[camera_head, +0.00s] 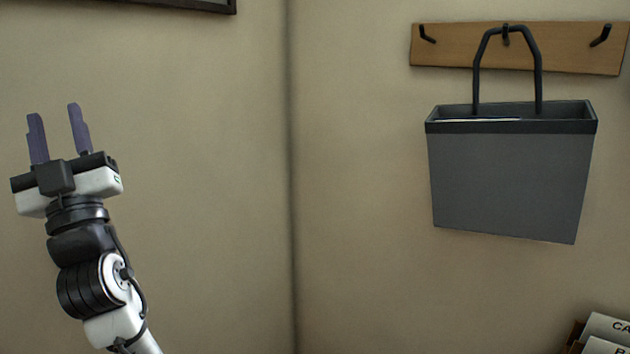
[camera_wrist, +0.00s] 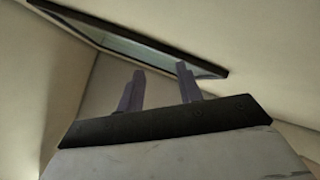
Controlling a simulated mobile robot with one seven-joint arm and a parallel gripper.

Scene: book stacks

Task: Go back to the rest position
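My gripper (camera_head: 56,132) is raised at the left of the head view, with its two purple-grey fingers pointing up. The fingers are apart, with nothing between them. In the wrist view the fingers (camera_wrist: 160,92) also stand apart and empty, with wall behind them. A grey bag (camera_head: 508,182) with a dark rim hangs by its black handle from the middle hook of a wooden rack (camera_head: 560,50) on the right wall. The bag hangs slightly tilted, well to the right of my gripper and apart from it.
A wall corner runs down the middle of the head view. A dark-framed panel (camera_wrist: 130,43) is on the wall above my gripper. Labelled items (camera_head: 606,332) show at the lower right edge. The space between my gripper and the bag looks clear.

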